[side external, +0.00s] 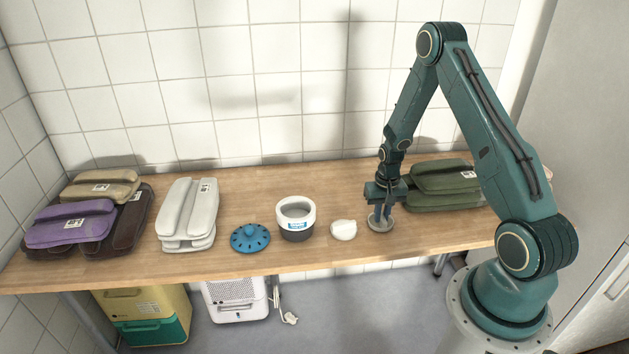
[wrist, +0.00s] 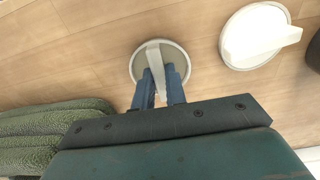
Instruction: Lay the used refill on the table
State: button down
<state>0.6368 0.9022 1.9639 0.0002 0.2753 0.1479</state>
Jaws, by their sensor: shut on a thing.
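My gripper (side external: 380,210) is shut on the upright fin of a round grey-beige disc, the used refill (side external: 381,224). In the wrist view the two blue fingers (wrist: 160,86) pinch that fin, and the refill's grey face (wrist: 176,54) shows around it. The refill is level and at or just above the wooden table (side external: 270,257); I cannot tell if it touches. A cleaner white refill (side external: 343,230) with a similar fin lies to its left on the table, and also shows in the wrist view (wrist: 250,50).
An open white and dark grey pot (side external: 295,219) and a blue slotted lid (side external: 250,238) stand left of the white refill. Folded green bundles (side external: 445,187) lie close right of my gripper. White (side external: 188,212) and purple (side external: 72,224) bundles lie farther left.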

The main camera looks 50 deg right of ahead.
aim_at(382, 215)
jog(key=shift+f, duration=0.2)
jog(key=c, duration=1.4)
grip_release()
jog(key=shift+c, duration=0.2)
jog(key=shift+r, duration=0.1)
notch_tip(382, 215, up, 12)
jog(key=shift+r, duration=0.1)
